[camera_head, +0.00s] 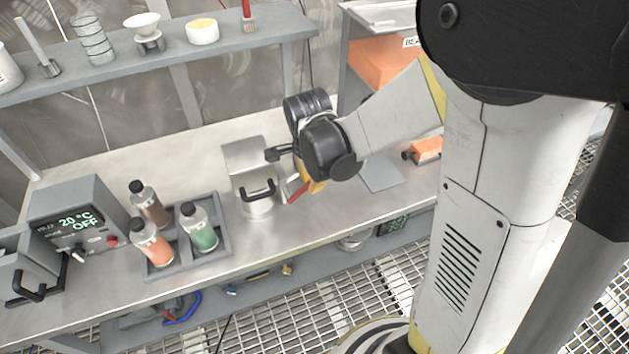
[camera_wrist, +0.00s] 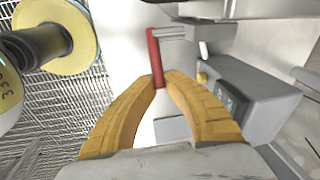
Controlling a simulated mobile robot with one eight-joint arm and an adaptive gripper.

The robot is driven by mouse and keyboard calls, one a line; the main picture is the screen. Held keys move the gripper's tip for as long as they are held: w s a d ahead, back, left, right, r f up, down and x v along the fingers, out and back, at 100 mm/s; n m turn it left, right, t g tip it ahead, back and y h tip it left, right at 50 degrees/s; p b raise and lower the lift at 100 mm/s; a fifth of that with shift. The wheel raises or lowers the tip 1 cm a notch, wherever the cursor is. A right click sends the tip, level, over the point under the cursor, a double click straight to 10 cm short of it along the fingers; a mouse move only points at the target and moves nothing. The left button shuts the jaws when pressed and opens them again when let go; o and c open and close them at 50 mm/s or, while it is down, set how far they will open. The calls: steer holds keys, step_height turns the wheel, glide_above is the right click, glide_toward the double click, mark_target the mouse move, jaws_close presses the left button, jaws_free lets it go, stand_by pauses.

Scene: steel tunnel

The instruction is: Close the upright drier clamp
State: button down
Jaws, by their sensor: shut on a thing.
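The drier seems to be the pale metal unit (camera_head: 258,205) with a black handle, standing on the steel bench. A red clamp lever (camera_head: 297,186) sticks out at its right side, tilted. In the wrist view the red lever (camera_wrist: 154,52) runs from a small metal bracket down between my fingertips. My gripper (camera_head: 309,185) comes from the right, with yellow fingers partly hidden behind my wrist. In the wrist view my gripper (camera_wrist: 162,78) has its fingertips closed around the lever's free end. Whether the clamp is latched cannot be told.
A grey rack (camera_head: 163,271) with several capped bottles stands left of the drier, beside a control box (camera_head: 78,220) reading 20 °C OFF. A shelf (camera_head: 170,48) with small wares runs above. An orange bin (camera_head: 385,70) is at the back right.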

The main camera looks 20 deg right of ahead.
steer(key=shift+a+r+h, duration=0.3)
steer(key=shift+a+h, duration=0.05)
steer(key=shift+h, duration=0.4)
steer(key=shift+a+r+h, duration=0.3)
steer(key=shift+a+h, duration=0.05)
steer(key=shift+h, duration=0.4)
steer(key=c, duration=1.4)
jaws_free()
